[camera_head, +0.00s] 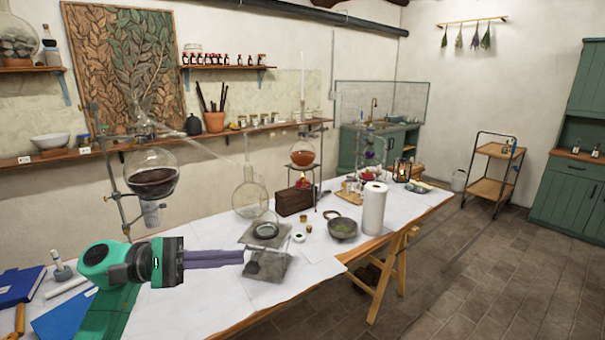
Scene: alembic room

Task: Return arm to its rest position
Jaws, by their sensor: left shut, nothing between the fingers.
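My left gripper (240,258) comes in from the lower left on a green arm. Its fingers are together and empty, pointing right over the near part of the long white-covered table (200,312). The fingertips overlap the left side of a small metal stand (272,270) in the picture; I cannot tell whether they touch it. My right gripper is not in view.
A flask of dark liquid (152,178) hangs on a stand behind my left arm. A clear round flask (250,198), a mortar (342,228) and a paper towel roll (373,208) stand farther along. Blue books (20,285) lie at left.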

